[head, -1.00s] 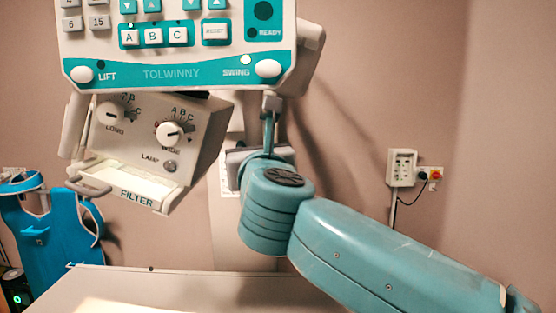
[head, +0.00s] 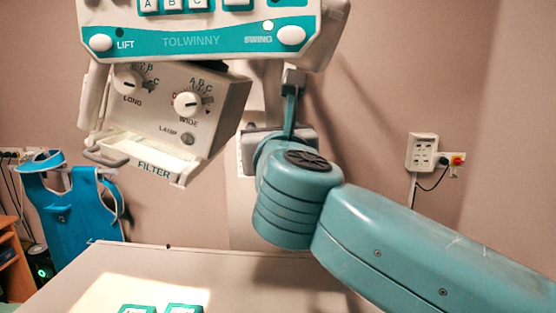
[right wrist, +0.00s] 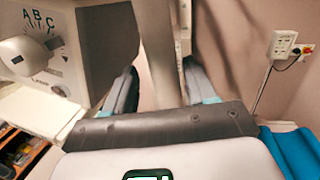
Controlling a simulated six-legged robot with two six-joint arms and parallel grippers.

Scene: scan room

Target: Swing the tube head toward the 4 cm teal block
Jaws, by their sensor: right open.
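My right gripper (right wrist: 160,75) is open and empty in the right wrist view, to the right of the tube head (right wrist: 35,60). Two teal-edged items on the table, one of them here (head: 184,308), are cut off by the lower edge; I cannot tell whether either is the teal block. My left gripper is out of view.
A pale table (head: 80,285) spans the lower left and middle. A blue apron (head: 75,215) hangs at the left, with a wooden shelf (head: 15,265) beside it. A wall socket box (head: 421,152) is at the right.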

